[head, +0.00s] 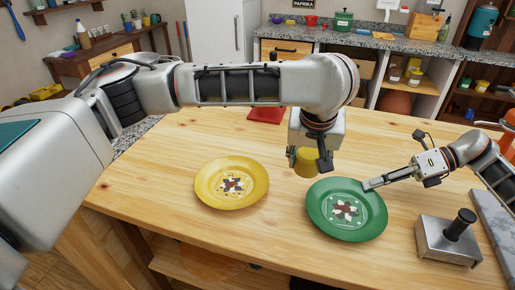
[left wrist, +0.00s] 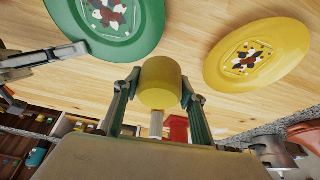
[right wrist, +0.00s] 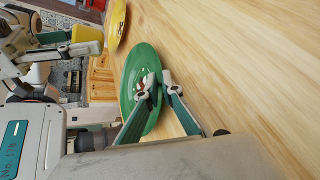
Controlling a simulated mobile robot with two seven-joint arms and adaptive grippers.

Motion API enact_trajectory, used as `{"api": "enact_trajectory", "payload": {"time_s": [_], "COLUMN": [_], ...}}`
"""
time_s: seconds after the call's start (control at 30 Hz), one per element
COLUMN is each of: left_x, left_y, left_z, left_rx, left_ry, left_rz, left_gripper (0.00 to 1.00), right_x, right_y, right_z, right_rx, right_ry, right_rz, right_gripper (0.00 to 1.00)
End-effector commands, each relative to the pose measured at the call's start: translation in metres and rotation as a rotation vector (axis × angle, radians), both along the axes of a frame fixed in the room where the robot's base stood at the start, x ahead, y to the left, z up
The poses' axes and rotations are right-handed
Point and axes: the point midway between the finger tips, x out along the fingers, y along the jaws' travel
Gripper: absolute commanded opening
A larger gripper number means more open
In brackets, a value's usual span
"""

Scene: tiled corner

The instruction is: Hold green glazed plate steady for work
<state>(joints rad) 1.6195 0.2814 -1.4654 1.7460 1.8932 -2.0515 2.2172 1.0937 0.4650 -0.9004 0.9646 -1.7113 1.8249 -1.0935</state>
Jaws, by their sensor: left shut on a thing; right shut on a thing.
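The green glazed plate (head: 376,220) lies on the wooden table, with a dark and white pattern in its centre. My right gripper (head: 369,185) is shut on its right-back rim; in the right wrist view the fingertips (right wrist: 154,90) meet at the plate's edge (right wrist: 132,70). My left gripper (head: 311,158) is shut on a yellow cylinder (head: 306,165) just behind the green plate. The left wrist view shows the cylinder (left wrist: 160,85) between both fingers, with the green plate (left wrist: 150,28) at upper left. Whether the cylinder touches the table is unclear.
A yellow plate (head: 207,198) with a similar pattern lies left of the green one. A metal block with a black knob (head: 447,243) and a grey slab (head: 490,216) stand at right. A red item (head: 264,116) lies behind my left arm. The table's front left is clear.

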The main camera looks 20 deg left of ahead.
Motion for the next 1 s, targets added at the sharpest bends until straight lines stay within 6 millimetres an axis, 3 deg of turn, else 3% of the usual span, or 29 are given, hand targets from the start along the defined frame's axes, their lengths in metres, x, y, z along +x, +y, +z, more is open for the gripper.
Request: {"api": "enact_trajectory", "payload": {"time_s": [0.03, 0.1, 0.3, 0.57, 1.0], "left_x": [-0.004, -0.010, -0.022, -0.025, -0.025], "left_y": [-0.022, -0.044, -0.085, -0.093, -0.093], "left_z": [0.001, 0.001, 0.000, -0.008, -0.046], "left_rx": [0.001, 0.001, 0.001, -0.001, -0.001], "left_ry": [-0.003, -0.002, 0.000, 0.003, 0.005], "left_rz": [-0.032, -0.069, -0.137, -0.153, -0.152], "left_gripper": [0.24, 0.24, 0.24, 0.24, 0.24], "right_x": [0.000, 0.000, 0.000, 0.000, 0.000], "right_y": [-0.001, -0.001, -0.001, -0.001, -0.001], "right_z": [-0.002, -0.002, -0.002, -0.002, -0.002], "right_rx": [-0.004, -0.004, -0.004, -0.005, -0.005], "right_ry": [-0.001, -0.001, -0.001, -0.001, -0.001], "right_rz": [-0.001, -0.001, -0.001, -0.002, -0.002], "right_gripper": [0.00, 0.00, 0.00, 0.00, 0.00]}}
